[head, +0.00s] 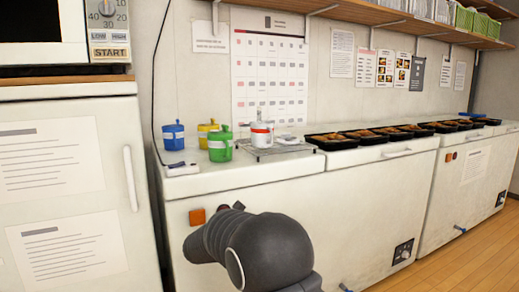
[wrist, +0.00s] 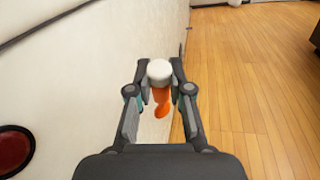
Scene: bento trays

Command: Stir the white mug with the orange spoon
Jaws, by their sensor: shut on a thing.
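The white mug (head: 261,137) with a red band stands on a low wire rack (head: 270,149) on the white chest freezer's top, by the wall. Its inside cannot be seen. In the wrist view my gripper (wrist: 159,82) is shut on the orange spoon (wrist: 162,97). In the head view my dark arm is low in front of the freezer, apart from the mug. The spoon is not seen clearly there.
Green (head: 220,152), yellow (head: 206,132) and blue (head: 173,137) mugs stand left of the white mug. Several black food trays (head: 331,144) line the freezer top to the right. The freezer's white front (wrist: 80,75) is close left in the wrist view; wooden floor (wrist: 240,70) lies right.

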